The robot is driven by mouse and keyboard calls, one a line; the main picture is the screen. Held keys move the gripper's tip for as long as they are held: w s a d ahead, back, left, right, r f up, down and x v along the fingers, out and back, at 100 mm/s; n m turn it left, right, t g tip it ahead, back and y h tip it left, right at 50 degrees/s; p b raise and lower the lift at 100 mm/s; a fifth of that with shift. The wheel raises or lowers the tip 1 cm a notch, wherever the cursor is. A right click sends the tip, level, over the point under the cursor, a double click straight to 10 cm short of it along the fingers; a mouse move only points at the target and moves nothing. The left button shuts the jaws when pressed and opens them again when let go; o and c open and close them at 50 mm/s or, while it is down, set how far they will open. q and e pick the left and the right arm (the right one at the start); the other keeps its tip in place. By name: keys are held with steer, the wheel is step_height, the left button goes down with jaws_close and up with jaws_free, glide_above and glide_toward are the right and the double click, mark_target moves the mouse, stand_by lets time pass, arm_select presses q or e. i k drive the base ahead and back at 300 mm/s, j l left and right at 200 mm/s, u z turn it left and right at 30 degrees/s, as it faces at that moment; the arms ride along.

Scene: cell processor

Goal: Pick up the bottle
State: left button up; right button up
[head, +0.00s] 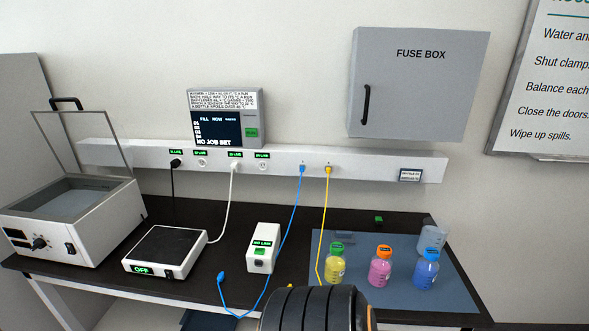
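Three bottles stand upright on a blue-grey mat (452,296) at the right of the bench. One is a yellow bottle (335,268) with a green cap. The middle one is a pink bottle (380,270) with an orange cap. The right one is a blue bottle (425,273) with a blue cap. Neither of my grippers shows in the head view. A black ribbed part of my own arm rises at the bottom centre, in front of the mat's left corner.
A clear beaker (432,238) stands behind the blue bottle. A white lidded machine (75,225), a hot-plate-like device (165,250) and a white box (262,248) stand to the left. Blue (284,240) and yellow (323,225) cables hang from the wall rail (340,170).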

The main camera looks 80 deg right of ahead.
mark_target(426, 268)
steer(key=z, duration=3.65)
